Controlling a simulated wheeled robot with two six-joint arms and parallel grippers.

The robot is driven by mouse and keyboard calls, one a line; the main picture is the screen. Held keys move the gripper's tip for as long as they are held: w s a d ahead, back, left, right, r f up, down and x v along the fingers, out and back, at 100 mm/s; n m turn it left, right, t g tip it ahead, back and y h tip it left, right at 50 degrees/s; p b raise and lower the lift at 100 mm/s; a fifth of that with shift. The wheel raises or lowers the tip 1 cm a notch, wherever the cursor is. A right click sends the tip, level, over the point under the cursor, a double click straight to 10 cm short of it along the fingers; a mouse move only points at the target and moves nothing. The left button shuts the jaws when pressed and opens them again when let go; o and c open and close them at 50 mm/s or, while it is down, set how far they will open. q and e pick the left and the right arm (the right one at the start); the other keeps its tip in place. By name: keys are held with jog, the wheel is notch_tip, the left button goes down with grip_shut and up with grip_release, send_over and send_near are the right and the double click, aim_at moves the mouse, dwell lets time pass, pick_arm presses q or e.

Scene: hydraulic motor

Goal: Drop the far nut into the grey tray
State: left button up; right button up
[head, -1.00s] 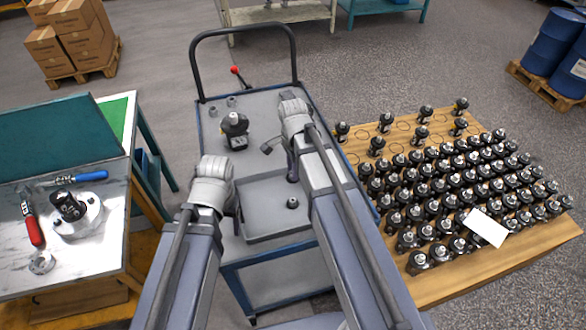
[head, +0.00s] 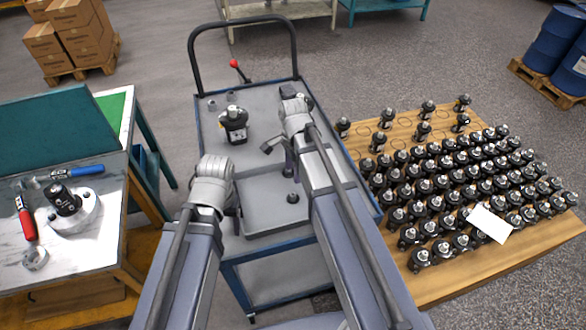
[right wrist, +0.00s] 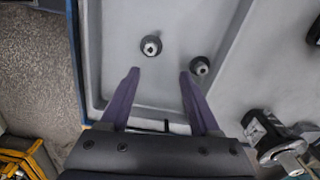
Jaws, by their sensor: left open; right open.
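The grey tray (head: 262,232) is set in the near part of the cart top. One dark nut (head: 292,198) lies in it in the head view. The right wrist view shows two nuts in the tray, one nearer its middle (right wrist: 150,46) and one near a side wall (right wrist: 200,66); my right arm likely hides one from the head. Two small grey nut-like pieces (head: 212,104) (head: 231,97) lie at the cart's far left. My right gripper (right wrist: 158,72) is open and empty, pointing down over the tray. My left gripper (head: 236,205) is open, mostly hidden by its wrist, at the tray's left.
A black motor (head: 233,122) stands on the cart behind the tray. The cart's black handle (head: 243,28) rises behind. A wooden table (head: 448,280) with many motors is at right. A bench (head: 110,225) with tools and a flanged part is at left.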

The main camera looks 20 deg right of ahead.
notch_tip(320, 180, up, 8)
jog(key=p, duration=0.7)
jog(key=shift+p, duration=0.4)
jog(key=shift+f, duration=0.1)
jog(key=s+a+n, duration=0.5)
jog(key=s+n, duration=0.2)
jog(key=n, duration=0.3)
jog(key=s+a+n+h, duration=0.1)
jog(key=s+a+n, duration=0.4)
jog(key=s+n, duration=0.2)
jog(key=shift+s+a+n, duration=0.15)
jog(key=shift+a+n, duration=0.1)
jog(key=shift+n, duration=1.15)
